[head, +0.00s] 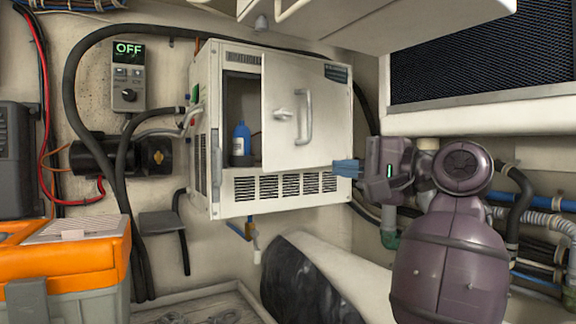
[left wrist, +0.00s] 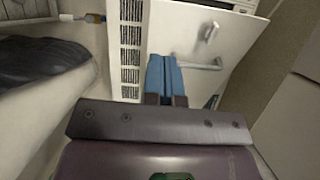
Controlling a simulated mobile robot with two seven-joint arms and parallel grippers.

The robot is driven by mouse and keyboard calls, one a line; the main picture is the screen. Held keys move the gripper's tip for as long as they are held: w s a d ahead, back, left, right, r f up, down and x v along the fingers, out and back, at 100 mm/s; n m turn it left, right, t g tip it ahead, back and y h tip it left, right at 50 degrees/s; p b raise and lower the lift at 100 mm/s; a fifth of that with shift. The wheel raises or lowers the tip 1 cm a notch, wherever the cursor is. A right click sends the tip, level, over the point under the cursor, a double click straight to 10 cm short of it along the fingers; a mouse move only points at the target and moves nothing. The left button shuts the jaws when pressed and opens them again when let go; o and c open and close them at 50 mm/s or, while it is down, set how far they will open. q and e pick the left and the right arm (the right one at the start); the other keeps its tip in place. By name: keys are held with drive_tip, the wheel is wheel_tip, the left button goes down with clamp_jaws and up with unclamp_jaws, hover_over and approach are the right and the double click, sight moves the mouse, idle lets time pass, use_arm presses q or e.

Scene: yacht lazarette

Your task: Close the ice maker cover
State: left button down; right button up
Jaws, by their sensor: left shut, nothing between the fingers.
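The ice maker (head: 225,195) is a white wall-mounted box with vent slots along its bottom. Its cover (head: 282,100) is a white panel with a grey handle and a latch, standing partly open. A dark gap on the left shows the inside with a blue bottle (head: 241,140). The cover also shows in the left wrist view (left wrist: 175,28). My left gripper (head: 346,168) is shut and empty, its blue fingers near the cover's lower right corner. It also shows in the left wrist view (left wrist: 163,78); I cannot tell if it touches the cover. My right gripper is not in view.
A control box (head: 128,75) reading OFF hangs left of the ice maker. Black hoses run around it. An orange toolbox (head: 65,255) stands at the lower left. An overhead cabinet (head: 400,25) is above right, and pipes (head: 540,215) line the right wall.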

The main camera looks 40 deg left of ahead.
use_arm(q)
drive_tip(key=p, duration=0.4)
approach(268, 165)
drive_tip(key=shift+n, duration=0.4)
drive_tip(key=a, duration=0.6)
drive_tip(key=shift+s+a+r, duration=0.1)
drive_tip(key=shift+a+r, duration=0.1)
drive_tip(key=shift+r, duration=0.05)
drive_tip(key=shift+a+f, duration=0.2)
drive_tip(key=shift+a, duration=0.4)
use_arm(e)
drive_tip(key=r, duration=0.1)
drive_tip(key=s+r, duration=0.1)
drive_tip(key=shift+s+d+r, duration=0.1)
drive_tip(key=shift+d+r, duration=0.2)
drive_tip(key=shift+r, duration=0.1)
